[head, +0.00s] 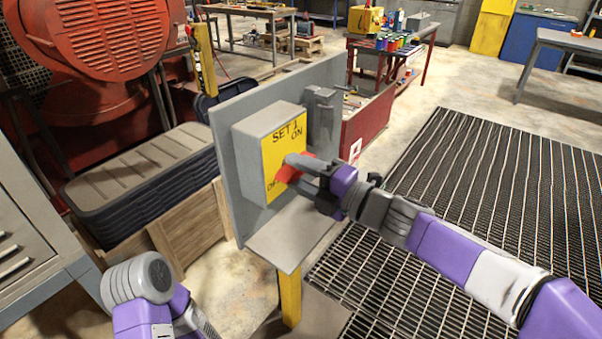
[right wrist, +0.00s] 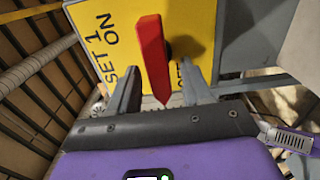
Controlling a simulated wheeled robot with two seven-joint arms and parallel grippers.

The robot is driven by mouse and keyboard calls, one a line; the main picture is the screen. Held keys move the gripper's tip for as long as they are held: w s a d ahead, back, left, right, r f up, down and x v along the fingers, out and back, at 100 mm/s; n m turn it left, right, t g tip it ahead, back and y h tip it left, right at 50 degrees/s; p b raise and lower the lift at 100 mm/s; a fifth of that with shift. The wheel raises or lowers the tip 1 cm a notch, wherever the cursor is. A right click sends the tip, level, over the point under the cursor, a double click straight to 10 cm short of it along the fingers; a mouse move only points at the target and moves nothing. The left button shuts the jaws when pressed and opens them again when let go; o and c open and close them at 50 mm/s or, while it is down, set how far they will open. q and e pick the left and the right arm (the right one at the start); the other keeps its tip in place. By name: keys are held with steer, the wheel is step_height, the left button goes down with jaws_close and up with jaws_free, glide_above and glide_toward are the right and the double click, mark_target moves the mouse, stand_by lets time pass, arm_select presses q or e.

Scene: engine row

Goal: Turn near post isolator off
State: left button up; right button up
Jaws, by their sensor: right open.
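The isolator is a grey box with a yellow face (head: 283,150) marked SET 1, ON and a partly hidden OFF, on a grey post panel. Its red handle (head: 288,174) is partly covered by my right gripper (head: 304,172) in the head view. The yellow face (right wrist: 100,14) is just beyond the fingertips. Only part of my left arm shows at lower left; its gripper is out of view.
The grey panel (head: 222,140) stands behind the box, with a grey shelf (head: 285,240) below on a yellow post (head: 290,297). A second grey box (head: 322,112) is behind it. Black stacked lids (head: 140,175) and a wooden crate (head: 190,232) are left. Floor grating (head: 480,190) lies right.

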steer(key=p+v, duration=0.1)
steer(key=v, duration=0.6)
steer(key=shift+d+p, duration=0.2)
steer(key=shift+p, duration=0.2)
steer(key=shift+s, duration=0.15)
